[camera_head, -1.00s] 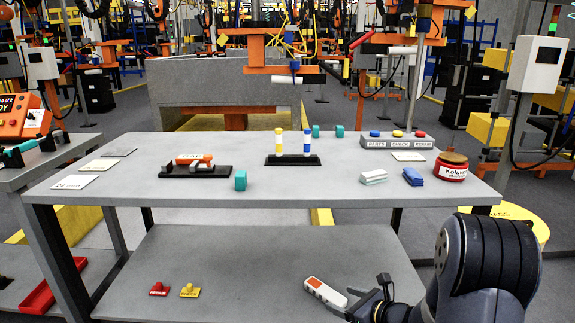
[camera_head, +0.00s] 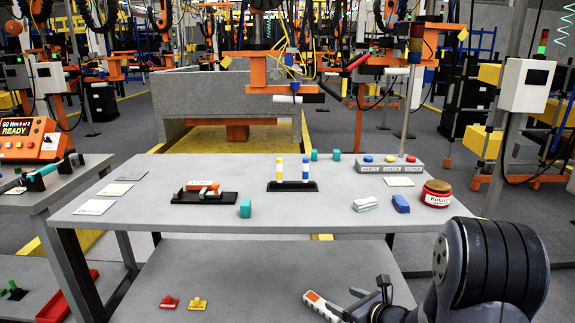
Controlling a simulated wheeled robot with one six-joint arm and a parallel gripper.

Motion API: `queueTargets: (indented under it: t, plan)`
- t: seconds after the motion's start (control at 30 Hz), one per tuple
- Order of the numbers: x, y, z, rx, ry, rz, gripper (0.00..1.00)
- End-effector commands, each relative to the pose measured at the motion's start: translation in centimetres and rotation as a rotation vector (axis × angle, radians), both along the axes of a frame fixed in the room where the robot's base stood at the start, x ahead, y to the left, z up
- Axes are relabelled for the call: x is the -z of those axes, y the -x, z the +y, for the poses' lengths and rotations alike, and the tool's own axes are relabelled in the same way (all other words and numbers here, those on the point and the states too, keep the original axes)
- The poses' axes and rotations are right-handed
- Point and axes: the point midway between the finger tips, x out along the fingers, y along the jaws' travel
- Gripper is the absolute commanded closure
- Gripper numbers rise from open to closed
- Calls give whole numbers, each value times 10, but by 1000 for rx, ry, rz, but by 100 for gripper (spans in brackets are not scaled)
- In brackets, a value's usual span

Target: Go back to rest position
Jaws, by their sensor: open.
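My gripper (camera_head: 352,302) is at the bottom of the head view, right of centre, over the lower shelf (camera_head: 240,280). Its jaws are open. A white and orange handheld device (camera_head: 322,305) lies on the lower shelf just left of the jaws. It overlaps the fingers in the picture, and I cannot tell whether they touch. My dark arm fills the lower right corner.
The grey table (camera_head: 330,218) spans the middle, holding a black rack (camera_head: 292,186), a red jar (camera_head: 436,194), a button box (camera_head: 389,165) and folded cloths. Red (camera_head: 169,302) and yellow (camera_head: 197,303) pieces sit on the lower shelf. A side table (camera_head: 60,190) stands left.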

Motion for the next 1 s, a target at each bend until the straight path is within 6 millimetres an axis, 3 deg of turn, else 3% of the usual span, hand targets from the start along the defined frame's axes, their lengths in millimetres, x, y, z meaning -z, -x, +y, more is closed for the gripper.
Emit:
queueTargets:
  t: [0.1, 0.4, 1.0]
  plan:
    - [-19, 0, 0, 13, -1, 1, 33]
    - [-44, 0, 0, 38, 0, 0, 33]
    - [-48, 0, 1, 41, 3, -2, 33]
